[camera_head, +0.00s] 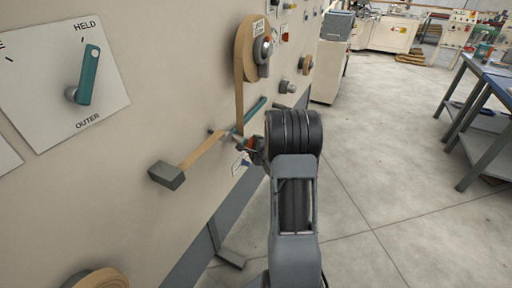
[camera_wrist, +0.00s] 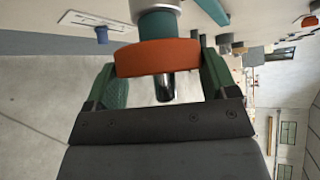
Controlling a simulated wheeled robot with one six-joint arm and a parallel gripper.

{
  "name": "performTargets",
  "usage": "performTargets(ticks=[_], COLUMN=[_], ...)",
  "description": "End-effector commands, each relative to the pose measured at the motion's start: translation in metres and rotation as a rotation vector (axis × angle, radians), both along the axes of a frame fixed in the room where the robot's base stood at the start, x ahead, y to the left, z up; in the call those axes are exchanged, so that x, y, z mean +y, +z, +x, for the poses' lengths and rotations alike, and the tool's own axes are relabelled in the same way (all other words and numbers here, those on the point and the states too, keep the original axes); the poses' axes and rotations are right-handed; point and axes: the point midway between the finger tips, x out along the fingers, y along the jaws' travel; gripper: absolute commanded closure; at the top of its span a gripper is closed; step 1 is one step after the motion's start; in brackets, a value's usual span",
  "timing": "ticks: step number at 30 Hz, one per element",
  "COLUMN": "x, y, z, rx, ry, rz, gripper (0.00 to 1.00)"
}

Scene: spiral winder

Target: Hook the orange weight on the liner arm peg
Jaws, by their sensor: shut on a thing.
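The orange weight (camera_wrist: 157,57) is a thick disc in the wrist view, held between the green fingers of my gripper (camera_wrist: 158,75). A teal collar and a silver cylinder (camera_wrist: 157,8) sit directly above it, and a short dark shiny stub (camera_wrist: 165,88) sticks out below. I cannot tell whether the weight is hooked on a peg. In the head view, my gripper (camera_head: 252,147) is close to the panel, and only a bit of orange shows there. The teal liner arm (camera_head: 254,110) slants just above it. Its peg is not clearly visible behind my arm and gripper.
Tan tape runs down from a roll (camera_head: 245,50) on the panel and over to a grey block (camera_head: 167,175). A teal selector handle (camera_head: 89,75) is at the upper left. Open floor lies to the right, with a blue table (camera_head: 485,95) beyond.

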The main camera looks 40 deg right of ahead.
Motion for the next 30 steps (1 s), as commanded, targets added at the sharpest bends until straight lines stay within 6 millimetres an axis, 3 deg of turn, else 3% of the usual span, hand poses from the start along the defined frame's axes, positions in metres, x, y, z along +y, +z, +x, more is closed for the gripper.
performTargets(ticks=[14,15,21,30], x=[0.0,0.0,0.0,0.001], y=[-0.019,-0.019,-0.018,-0.018], z=[0.001,0.001,0.001,-0.003], rx=[-0.003,-0.003,-0.002,0.001], ry=[0.001,0.001,0.001,-0.001], rz=[-0.001,-0.001,-0.001,0.0], gripper=[0.8,0.2,0.01,0.0])
